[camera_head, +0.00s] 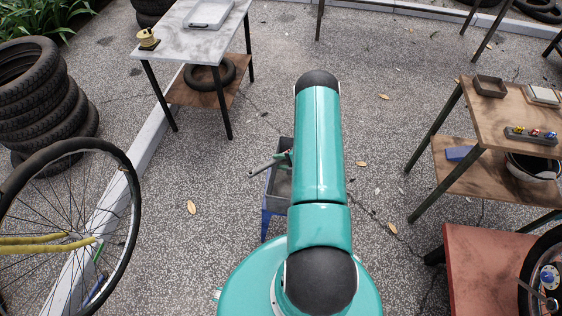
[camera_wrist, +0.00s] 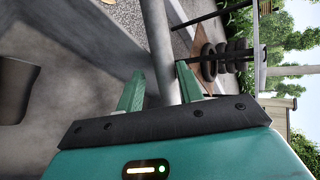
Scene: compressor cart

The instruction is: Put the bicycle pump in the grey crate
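In the head view the bicycle pump (camera_head: 262,168) is a thin grey tube with a dark end. It sticks out to the left of my arm, tilted, over the grey crate (camera_head: 271,190). The crate stands on a blue support, its right side hidden by my arm. In the wrist view the pump's tube (camera_wrist: 163,45) runs between the green fingers of my gripper (camera_wrist: 160,68), which looks shut on it. Grey surfaces fill the left of that view. My arm hides most of the gripper in the head view.
A grey-topped table (camera_head: 190,38) stands behind to the left, a wooden shelf table (camera_head: 475,115) and a red bench (camera_head: 480,270) to the right. A bicycle wheel (camera_head: 131,230) and stacked tyres (camera_head: 40,95) are at left. The paving around the crate is mostly clear.

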